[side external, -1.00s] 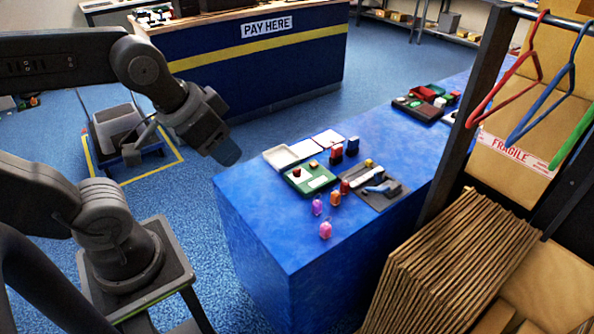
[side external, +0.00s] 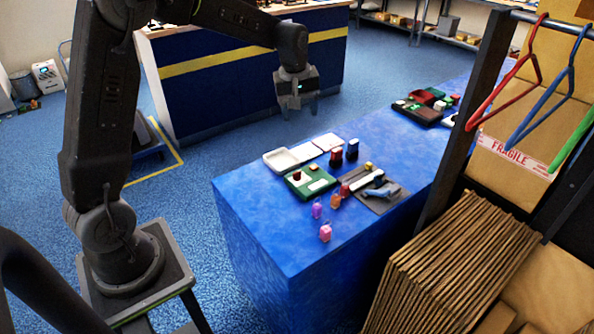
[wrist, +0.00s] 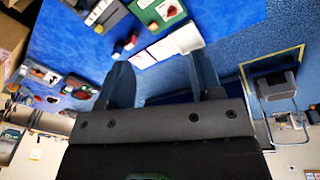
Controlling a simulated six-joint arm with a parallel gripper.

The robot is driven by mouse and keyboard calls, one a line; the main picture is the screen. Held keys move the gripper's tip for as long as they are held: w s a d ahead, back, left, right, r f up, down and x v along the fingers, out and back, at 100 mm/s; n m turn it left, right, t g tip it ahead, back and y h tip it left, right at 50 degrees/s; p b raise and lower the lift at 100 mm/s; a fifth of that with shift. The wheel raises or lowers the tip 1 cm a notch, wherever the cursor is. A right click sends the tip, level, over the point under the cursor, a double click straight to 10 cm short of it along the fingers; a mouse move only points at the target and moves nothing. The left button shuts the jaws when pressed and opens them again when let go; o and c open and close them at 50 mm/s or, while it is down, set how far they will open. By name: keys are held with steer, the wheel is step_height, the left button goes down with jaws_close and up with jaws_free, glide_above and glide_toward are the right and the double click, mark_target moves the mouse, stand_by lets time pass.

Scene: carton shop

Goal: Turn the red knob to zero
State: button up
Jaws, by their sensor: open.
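The red knob (side external: 297,175) sits on a green panel (side external: 323,184) with a pale label, lying on the blue counter. The knob also shows as a small red spot in the wrist view (wrist: 171,11), near the top edge. Its pointer direction is too small to read. My gripper (side external: 300,110) is open and empty, fingers pointing down, above and behind the counter's far edge, well apart from the knob. In the wrist view its two blue fingers (wrist: 160,78) are spread, with the panel beyond them.
A white tray (side external: 282,161) lies beside the panel. A grey mat (side external: 385,201) with a tool lies to the right. Small purple, pink and orange items stand in front. The counter's near left is clear.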

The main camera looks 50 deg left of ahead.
mark_target(297, 172)
steer(key=w+a+f+n+g, duration=0.1)
steer(key=w+a+f+n, duration=0.25)
steer(key=f, duration=0.35)
steer(key=w+a+f+n+g, duration=0.1)
steer(key=w+a+f+n, duration=0.1)
steer(key=a+f, duration=0.35)
steer(key=shift+h, duration=0.3)
steer(key=f, duration=1.4)
steer(key=shift+d+f, duration=0.25)
steer(key=shift+f, duration=0.1)
steer(key=c, duration=0.9)
